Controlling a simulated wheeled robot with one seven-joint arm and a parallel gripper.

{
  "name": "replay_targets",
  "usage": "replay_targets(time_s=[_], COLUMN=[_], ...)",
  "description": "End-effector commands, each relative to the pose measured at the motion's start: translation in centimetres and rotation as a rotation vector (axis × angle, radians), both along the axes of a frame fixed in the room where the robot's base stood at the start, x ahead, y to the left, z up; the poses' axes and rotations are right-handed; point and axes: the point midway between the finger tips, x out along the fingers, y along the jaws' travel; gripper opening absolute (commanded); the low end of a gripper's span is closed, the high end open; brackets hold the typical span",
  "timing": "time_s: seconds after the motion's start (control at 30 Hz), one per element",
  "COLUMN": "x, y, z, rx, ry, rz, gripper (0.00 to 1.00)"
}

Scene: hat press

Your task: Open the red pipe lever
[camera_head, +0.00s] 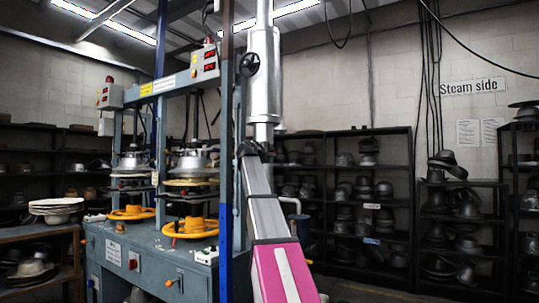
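My arm, grey above and pink below, reaches up from the bottom centre. My gripper (248,149) looks like the small dark end of it, just left of the lower end of a silver vertical pipe (263,80). Its fingers are too small and dark to make out, so I cannot tell whether it is open, shut or touching anything. I cannot make out a red pipe lever on the pipe; it may be hidden behind my arm's end. A black handwheel (249,64) sits at the left side of the pipe's wide section.
A blue-grey hat press (150,255) with orange-yellow rings stands left of my arm. Its blue upright (227,200) is close beside the arm. Dark shelves (368,131) with hat forms line the back wall. A side table (60,232) stands at far left.

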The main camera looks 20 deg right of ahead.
Motion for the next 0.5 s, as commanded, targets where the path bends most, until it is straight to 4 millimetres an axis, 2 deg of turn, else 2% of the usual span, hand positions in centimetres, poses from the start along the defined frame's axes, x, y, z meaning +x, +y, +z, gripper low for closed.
replay_targets(time_s=[0.03,0.07,0.5], x=[-0.01,0.0,0.05], y=[0.01,0.01,0.04], z=[0.0,0.0,0.54], rx=[0.0,0.0,-0.036], ry=[0.0,0.0,0.046], rz=[0.0,0.0,0.0], gripper=[0.09,0.0,0.0])
